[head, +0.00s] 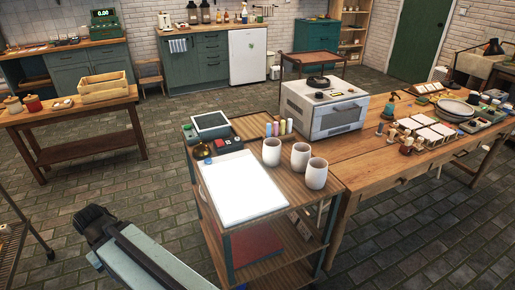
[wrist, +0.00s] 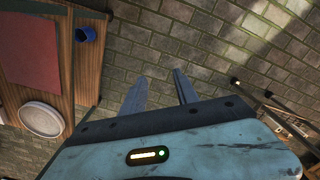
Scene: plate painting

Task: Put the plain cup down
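Three plain white cups stand upright on the wooden cart (head: 262,122) in the head view: a left cup (head: 271,152), a middle cup (head: 300,156) and a front right cup (head: 316,173). I cannot tell which one the task means. In the wrist view my gripper (wrist: 158,78) has its two fingers apart. Only brick floor shows between them, and no cup is held. In the head view my arm reaches in at the lower left, in front of the cart and apart from the cups.
A white board (head: 242,187) covers much of the cart top. A small oven (head: 323,107) stands behind the cups. The wrist view shows a blue cup-like thing (wrist: 86,34), a round pale dish (wrist: 40,120) and a red sheet (wrist: 32,48). Open floor lies left of the cart.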

